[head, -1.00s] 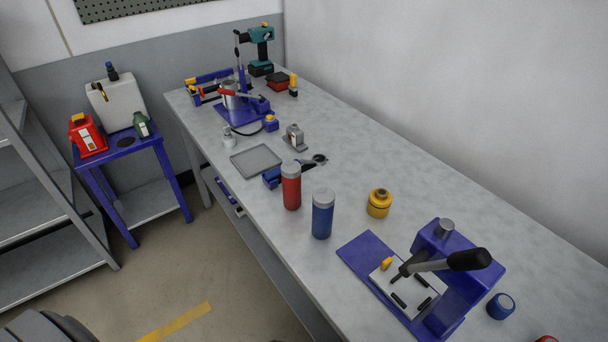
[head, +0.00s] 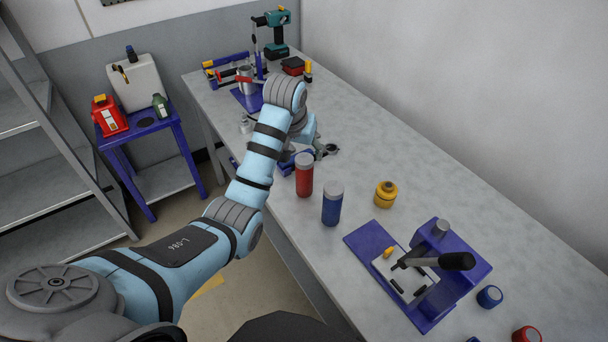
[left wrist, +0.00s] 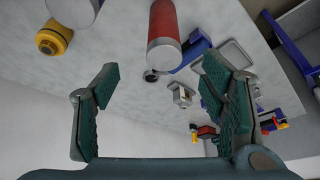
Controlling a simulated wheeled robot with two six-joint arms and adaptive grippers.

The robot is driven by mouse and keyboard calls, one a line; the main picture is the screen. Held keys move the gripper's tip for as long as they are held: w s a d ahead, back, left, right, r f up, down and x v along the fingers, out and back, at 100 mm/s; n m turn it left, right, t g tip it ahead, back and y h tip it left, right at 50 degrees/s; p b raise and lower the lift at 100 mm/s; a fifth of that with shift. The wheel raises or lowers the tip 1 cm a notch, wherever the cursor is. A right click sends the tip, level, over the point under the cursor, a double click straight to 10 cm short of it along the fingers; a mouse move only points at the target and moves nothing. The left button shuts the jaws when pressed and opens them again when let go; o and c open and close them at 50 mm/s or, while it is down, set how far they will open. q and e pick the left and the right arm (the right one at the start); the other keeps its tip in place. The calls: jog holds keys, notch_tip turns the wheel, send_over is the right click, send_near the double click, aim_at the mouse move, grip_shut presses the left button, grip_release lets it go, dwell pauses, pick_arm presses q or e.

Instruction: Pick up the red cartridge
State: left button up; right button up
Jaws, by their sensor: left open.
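The red cartridge (head: 304,178) is an upright red cylinder with a grey cap, standing on the grey bench beside the blue cartridge (head: 332,206). In the left wrist view the red cartridge (left wrist: 168,22) shows at the top middle, its cap end toward the gripper. My left gripper (left wrist: 158,78) is open and empty, with its green-padded fingers spread to both sides below the cartridge in that picture; the cartridge looks beyond the fingertips. In the head view my left wrist is just behind the cartridge, and the fingers are mostly hidden. My right gripper is not in view.
A yellow container (head: 385,194) stands right of the cartridges. A blue lever press (head: 440,262) is at the front right. A blue tool (head: 287,167) lies close behind the red cartridge. Fixtures and a teal drill (head: 276,36) are at the far end.

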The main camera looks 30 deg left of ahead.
aim_at(304, 163)
pick_arm(q)
jog(key=b+x, duration=0.1)
jog(key=x, duration=0.8)
jog(key=shift+a, duration=0.1)
jog(key=w+f+b, duration=0.1)
jog(key=f, duration=0.1)
jog(key=w+a+f+b, duration=0.1)
jog(key=w+f, duration=0.1)
jog(key=shift+s, duration=0.1)
jog(key=c, duration=1.5)
jog(key=shift+r, duration=0.1)
grip_shut()
jog(key=shift+r, duration=0.1)
